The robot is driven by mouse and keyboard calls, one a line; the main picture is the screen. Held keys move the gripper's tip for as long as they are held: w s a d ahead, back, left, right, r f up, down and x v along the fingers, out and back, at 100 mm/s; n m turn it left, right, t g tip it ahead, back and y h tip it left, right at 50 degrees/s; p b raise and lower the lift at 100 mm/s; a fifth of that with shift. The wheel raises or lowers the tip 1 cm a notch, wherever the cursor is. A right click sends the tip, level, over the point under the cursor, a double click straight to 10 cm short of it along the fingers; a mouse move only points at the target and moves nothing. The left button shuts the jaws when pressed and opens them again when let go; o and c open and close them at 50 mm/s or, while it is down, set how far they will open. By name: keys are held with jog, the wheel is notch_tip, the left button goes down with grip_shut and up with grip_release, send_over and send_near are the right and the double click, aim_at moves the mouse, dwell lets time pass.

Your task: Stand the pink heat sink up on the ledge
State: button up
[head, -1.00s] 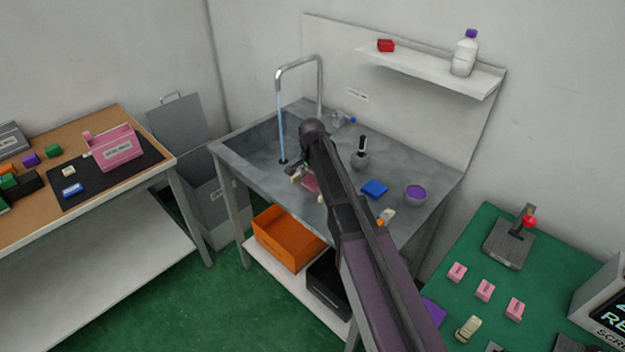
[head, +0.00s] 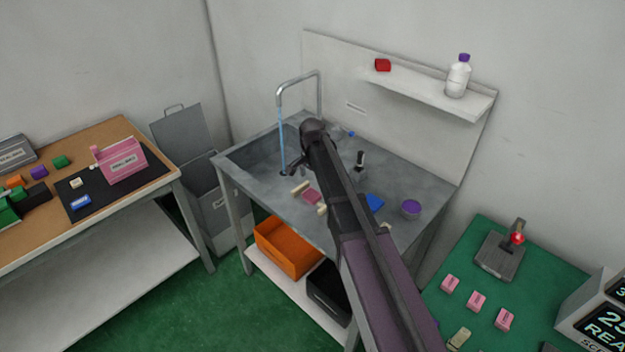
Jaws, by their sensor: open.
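A small pink piece (head: 312,196), which looks like the pink heat sink, lies on the grey sink counter (head: 260,195), between two beige pieces, one (head: 300,188) behind it and one (head: 321,209) in front. It looks low and flat; its fins are too small to make out. My gripper (head: 294,169) is open and empty, above the counter just behind and left of the pink piece, apart from it. My arm hides part of the counter to the right. A white wall shelf (head: 425,90) is at the back; I cannot tell whether it is the ledge.
A tap (head: 283,88) runs water left of my gripper. The shelf holds a red block (head: 383,65) and bottle (head: 458,76). Several pink blocks (head: 476,301) sit on the green table.

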aim_at(313, 193)
notch_tip(313, 193, up, 7)
jog(key=p, duration=0.6)
jog(key=shift+p, duration=0.3)
jog(key=shift+r, duration=0.15)
jog(key=s+d+n, duration=0.4)
jog(key=s+d, duration=0.4)
jog(key=s, duration=0.4)
jog(key=s+d+n, duration=0.4)
jog(key=s+d, duration=0.3)
jog(key=s, duration=0.4)
jog(key=shift+s+d+n, duration=0.3)
jog(key=shift+s+d, duration=0.05)
jog(key=shift+c, duration=0.2)
